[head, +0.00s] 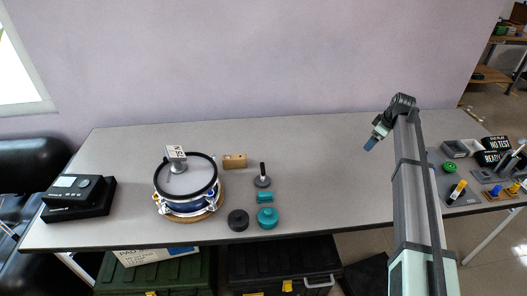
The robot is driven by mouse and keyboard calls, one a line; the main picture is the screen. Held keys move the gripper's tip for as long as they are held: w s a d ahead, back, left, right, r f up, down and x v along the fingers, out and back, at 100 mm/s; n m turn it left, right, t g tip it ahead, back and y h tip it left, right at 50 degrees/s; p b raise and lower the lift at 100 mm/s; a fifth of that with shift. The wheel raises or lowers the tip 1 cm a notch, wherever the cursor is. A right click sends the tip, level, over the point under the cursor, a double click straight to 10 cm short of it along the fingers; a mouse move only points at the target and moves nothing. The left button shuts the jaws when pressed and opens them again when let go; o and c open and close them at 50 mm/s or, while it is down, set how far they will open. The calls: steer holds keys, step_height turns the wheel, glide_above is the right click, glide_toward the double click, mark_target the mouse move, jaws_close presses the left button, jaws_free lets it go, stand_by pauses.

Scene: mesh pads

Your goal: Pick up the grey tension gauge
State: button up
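A grey block-like gauge (177,164) with a pale, dark-lettered face stands on the drum's head in the head view, left of centre. I take it to be the grey tension gauge. The drum (186,205) is blue with a black rim and metal fittings, and sits on a round wooden base. My gripper (369,146) has blue tips and hangs over the right part of the table, well to the right of the gauge and apart from it. It is small in view, and I cannot see whether its fingers are open. Nothing visible hangs from it.
A wooden block (234,161), a black-handled grey disc (262,181), teal pieces (267,218) and a black round piece (238,220) lie right of the drum. A black device (77,195) is at left. Several items crowd the right end. The table's (325,175) middle is clear.

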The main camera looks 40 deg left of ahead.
steer(key=s+a+r+n+g, duration=0.1)
steer(key=s+a+r+n, duration=0.1)
steer(key=s+a, duration=0.6)
steer(key=s+a+r+n, duration=0.2)
steer(key=s+a, duration=0.2)
steer(key=a, duration=0.8)
steer(key=n+g+h, duration=0.1)
steer(key=n+h, duration=0.2)
steer(key=n, duration=0.7)
glide_toward(174, 152)
step_height(174, 152, down, 11)
steer(key=shift+w+a+f, duration=0.15)
steer(key=shift+a+f, duration=0.05)
steer(key=shift+c, duration=0.2)
steer(key=c, duration=1.3)
steer(key=shift+r, duration=0.15)
